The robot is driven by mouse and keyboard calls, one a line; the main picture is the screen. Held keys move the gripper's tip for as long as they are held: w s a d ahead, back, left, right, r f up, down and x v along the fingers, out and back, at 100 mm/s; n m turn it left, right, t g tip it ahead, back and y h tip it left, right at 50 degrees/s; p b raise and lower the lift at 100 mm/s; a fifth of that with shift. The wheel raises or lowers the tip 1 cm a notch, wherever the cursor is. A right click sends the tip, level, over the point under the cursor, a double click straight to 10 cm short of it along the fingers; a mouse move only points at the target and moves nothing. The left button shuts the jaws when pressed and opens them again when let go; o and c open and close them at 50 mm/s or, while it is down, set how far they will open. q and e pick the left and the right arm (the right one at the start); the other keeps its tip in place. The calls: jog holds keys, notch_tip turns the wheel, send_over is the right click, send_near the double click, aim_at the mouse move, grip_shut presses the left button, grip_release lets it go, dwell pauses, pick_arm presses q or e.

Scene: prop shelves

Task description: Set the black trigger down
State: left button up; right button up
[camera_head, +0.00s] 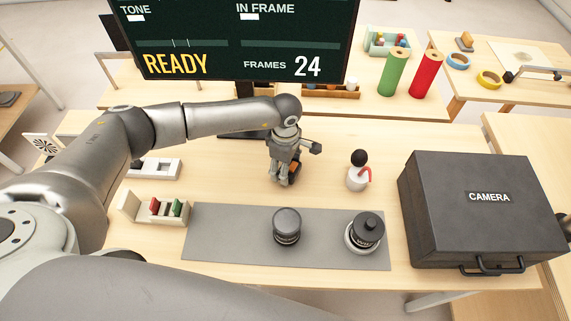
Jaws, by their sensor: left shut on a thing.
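My left gripper (290,180) points down over the wooden table (235,178), behind the grey mat. It is shut on a small dark thing with an orange patch, low between its fingers. This fits the black trigger (294,170), but the fingers hide most of it. I cannot tell whether the trigger touches the table.
A grey mat (325,255) bears two dark round pieces (287,225) (368,230). A small rack (158,208) and a screen (240,30) flank the free wood.

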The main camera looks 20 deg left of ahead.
pick_arm(q)
jog(key=shift+f, duration=0.1)
jog(key=o, duration=1.1)
jog(key=shift+r, duration=0.25)
notch_tip(320, 180, up, 12)
jog(key=b, duration=0.3)
jog(key=shift+f, duration=0.1)
